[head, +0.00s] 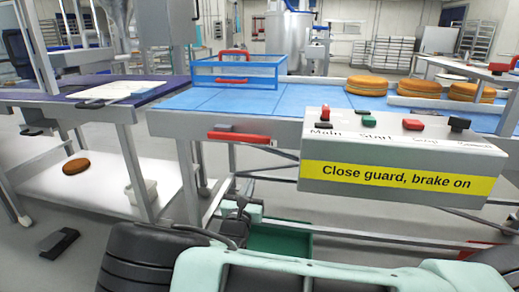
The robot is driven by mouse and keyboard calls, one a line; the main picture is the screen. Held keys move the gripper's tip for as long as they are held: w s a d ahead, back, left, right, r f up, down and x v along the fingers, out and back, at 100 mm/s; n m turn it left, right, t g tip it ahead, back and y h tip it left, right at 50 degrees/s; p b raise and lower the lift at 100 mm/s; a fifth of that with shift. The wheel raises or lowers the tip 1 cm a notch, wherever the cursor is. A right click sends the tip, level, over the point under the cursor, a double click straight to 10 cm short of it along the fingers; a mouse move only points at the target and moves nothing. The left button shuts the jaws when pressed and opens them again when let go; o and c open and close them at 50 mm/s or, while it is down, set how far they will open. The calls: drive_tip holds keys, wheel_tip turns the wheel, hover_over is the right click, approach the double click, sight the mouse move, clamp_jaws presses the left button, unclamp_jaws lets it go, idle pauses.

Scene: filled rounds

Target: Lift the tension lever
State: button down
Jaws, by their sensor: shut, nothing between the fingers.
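A red lever (238,136) lies roughly level along the front rail of the blue conveyor, at its left end. It is the likely tension lever, though it has no readable label. My gripper (241,203) seems to be the small dark-grey end low in front of the conveyor frame, below the lever and apart from it. It looks shut and empty, but its fingers are small and hard to make out. My mint-green and black arm parts fill the bottom of the view.
A grey control box (400,155) with buttons and a sign "Close guard, brake on" juts out right of the lever. A blue-framed guard (238,71) stands on the belt (290,100). Filled rounds (367,86) sit at right. A black pedal (59,243) lies on the floor; a green bin (281,239) stands below.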

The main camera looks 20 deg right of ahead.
sight(238, 137)
drive_tip(key=shift+w+d, duration=0.1)
drive_tip(key=shift+w, duration=0.3)
drive_tip(key=w+d+r, duration=0.5)
drive_tip(key=w+r, duration=0.1)
drive_tip(key=w, duration=0.2)
drive_tip(key=shift+d+r+b, duration=0.2)
drive_tip(key=shift+d+b, duration=0.05)
drive_tip(key=shift+b, duration=0.15)
drive_tip(key=shift+r, duration=0.1)
